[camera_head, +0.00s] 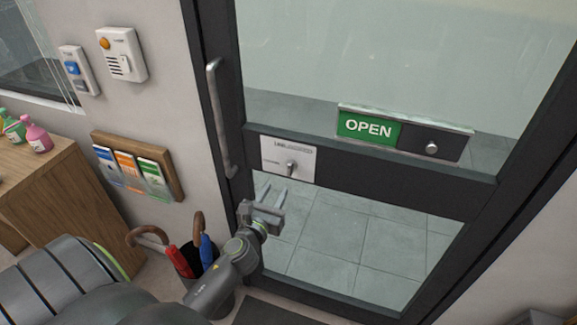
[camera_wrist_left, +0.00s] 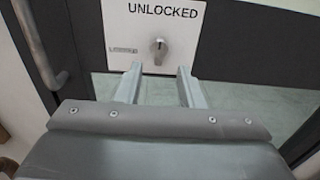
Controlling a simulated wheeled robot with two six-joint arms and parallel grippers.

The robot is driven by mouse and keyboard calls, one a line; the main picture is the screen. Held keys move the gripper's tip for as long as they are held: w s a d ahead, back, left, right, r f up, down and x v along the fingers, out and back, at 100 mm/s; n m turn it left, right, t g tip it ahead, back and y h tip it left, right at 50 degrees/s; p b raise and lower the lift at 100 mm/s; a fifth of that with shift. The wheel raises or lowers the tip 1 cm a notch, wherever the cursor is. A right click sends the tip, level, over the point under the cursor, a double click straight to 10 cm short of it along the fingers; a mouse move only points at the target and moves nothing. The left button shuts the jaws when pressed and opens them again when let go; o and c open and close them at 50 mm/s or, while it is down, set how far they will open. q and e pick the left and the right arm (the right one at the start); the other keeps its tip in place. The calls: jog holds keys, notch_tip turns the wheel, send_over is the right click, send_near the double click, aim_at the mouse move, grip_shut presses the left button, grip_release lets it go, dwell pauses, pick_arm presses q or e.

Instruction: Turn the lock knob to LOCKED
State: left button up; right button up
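The lock knob (camera_head: 291,166) is a small metal knob on a white lock plate (camera_head: 275,158) fixed to the door's dark cross rail. In the left wrist view the knob (camera_wrist_left: 159,46) sits under the word UNLOCKED on the plate (camera_wrist_left: 180,22). My left gripper (camera_head: 275,194) is just below and in front of the plate. Its two fingers stand apart with nothing between them; in the left wrist view the open fingers (camera_wrist_left: 160,82) point up towards the knob, below it and apart from it. My right gripper is not in view.
A vertical door handle (camera_head: 219,120) is left of the plate, and a green OPEN sign slider (camera_head: 368,128) is right of it. Umbrellas (camera_head: 207,252) in a stand are beside my left arm. A leaflet rack (camera_head: 134,168) hangs on the wall. A wooden counter (camera_head: 50,195) stands left.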

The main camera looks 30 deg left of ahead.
aim_at(289, 166)
pick_arm(q)
jog(key=x, duration=1.1)
jog(key=shift+w, duration=0.1)
grip_shut()
